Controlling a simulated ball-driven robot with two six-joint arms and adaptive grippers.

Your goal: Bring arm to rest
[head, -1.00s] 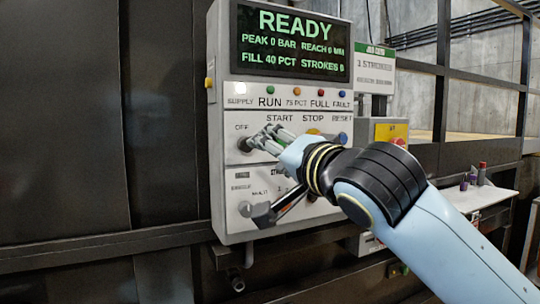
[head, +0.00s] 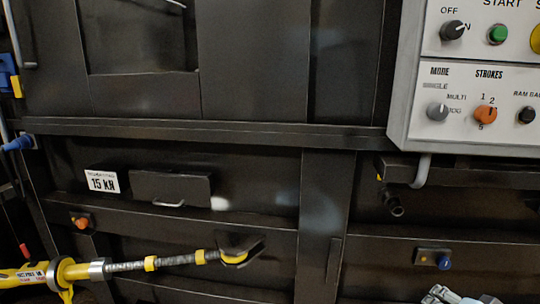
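My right gripper (head: 458,296) shows only as a light grey piece at the bottom edge, right of the middle, well below the control box. Most of it is cut off, so its fingers cannot be judged. It is apart from the controls. My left gripper is out of view. The light grey control box (head: 404,95) fills the upper right corner. It carries a black OFF/ON knob (head: 453,30), a green start button (head: 497,35), a grey mode knob (head: 437,111) and an orange strokes knob (head: 485,114).
The dark compactor front (head: 250,60) fills most of the view. A yellow bar with a threaded rod (head: 150,264) reaches in from the lower left. A handled plate (head: 170,188) sits beside a 15 kN label (head: 102,182). A hooked pipe (head: 422,170) hangs under the box.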

